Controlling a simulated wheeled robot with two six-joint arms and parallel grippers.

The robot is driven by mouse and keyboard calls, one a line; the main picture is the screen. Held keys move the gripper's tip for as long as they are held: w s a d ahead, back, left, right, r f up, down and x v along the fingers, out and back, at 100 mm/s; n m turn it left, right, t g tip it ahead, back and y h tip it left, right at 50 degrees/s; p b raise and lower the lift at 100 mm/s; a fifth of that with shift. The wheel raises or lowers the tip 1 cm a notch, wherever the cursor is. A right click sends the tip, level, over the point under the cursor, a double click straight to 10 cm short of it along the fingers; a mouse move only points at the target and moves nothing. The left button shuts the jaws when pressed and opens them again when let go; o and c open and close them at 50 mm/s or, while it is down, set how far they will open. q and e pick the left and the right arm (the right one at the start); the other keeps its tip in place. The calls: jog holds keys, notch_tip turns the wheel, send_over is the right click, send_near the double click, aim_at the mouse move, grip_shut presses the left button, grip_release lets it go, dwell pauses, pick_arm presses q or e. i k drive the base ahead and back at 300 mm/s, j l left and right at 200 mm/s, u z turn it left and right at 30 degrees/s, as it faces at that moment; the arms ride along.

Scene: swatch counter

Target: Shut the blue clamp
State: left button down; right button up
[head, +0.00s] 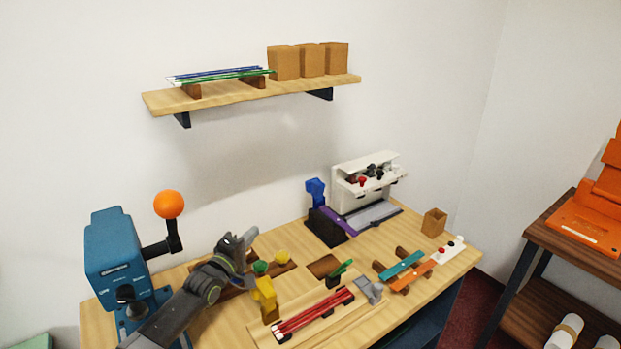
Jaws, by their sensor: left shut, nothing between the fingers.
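The blue clamp (316,191) stands at the back of the counter, on a dark block (325,227). Its blue lever is raised upright. A purple strip (338,219) lies across the top of the block, in front of the lever. My left gripper (249,237) is shut and empty. In the picture it is to the left of the clamp and lower, apart from it, above the wooden rack with green and yellow knobs. My right gripper is not in view.
A teal press (110,255) with an orange ball handle (168,204) stands left. A yellow clamp (265,298), red rods (313,311) and a green clamp (341,271) are in front. A white machine (360,185) stands right of the blue clamp. A shelf (225,97) hangs above.

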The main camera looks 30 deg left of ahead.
aim_at(316, 188)
jog(key=i+l, duration=0.15)
jog(key=i, duration=0.75)
